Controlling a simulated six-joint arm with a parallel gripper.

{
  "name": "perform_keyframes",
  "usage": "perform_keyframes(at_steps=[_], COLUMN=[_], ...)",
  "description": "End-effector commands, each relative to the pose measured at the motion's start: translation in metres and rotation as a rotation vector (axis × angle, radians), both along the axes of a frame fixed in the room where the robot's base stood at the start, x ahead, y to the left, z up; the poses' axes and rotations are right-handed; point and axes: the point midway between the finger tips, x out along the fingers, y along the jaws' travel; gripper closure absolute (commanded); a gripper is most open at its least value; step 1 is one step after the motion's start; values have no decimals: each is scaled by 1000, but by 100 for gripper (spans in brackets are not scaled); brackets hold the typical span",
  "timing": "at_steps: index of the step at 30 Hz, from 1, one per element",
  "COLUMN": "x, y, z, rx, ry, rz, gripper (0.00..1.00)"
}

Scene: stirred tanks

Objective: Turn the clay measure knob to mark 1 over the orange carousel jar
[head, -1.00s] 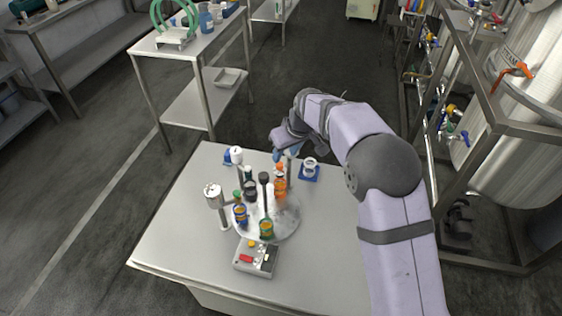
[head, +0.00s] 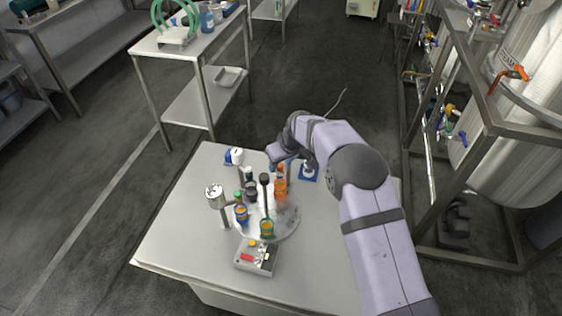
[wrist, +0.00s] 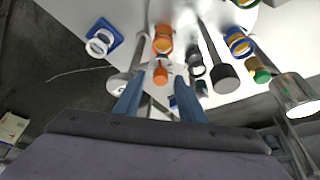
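The orange jar (head: 280,188) stands on the round pale carousel (head: 284,222) at its far right edge; in the wrist view it is the orange jar (wrist: 163,40) above centre. A small clay-orange knob (wrist: 160,76) shows just below it in the wrist view, between my fingertips in the picture. I take it for the measure knob; its marks are too small to read. My gripper (wrist: 159,82) has two blue fingers spread apart, with a gap visible on both sides of the knob. In the head view my gripper (head: 284,162) is at the carousel's far side, partly hidden.
A tall dark-capped post (head: 265,190) rises amid several jars. A grey control box (head: 256,258) sits in front. A white ring on a blue pad (wrist: 101,39) lies beside the gripper. The table's left side is clear.

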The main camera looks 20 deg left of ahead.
Motion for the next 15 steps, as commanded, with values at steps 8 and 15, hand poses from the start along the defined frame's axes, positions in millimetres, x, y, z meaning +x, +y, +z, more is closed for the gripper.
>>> perform_keyframes(at_steps=[8,15], x=[0,0], y=[0,0], z=[-1,0], rx=[0,-1], ry=[0,1], rz=[0,0], gripper=[70,100])
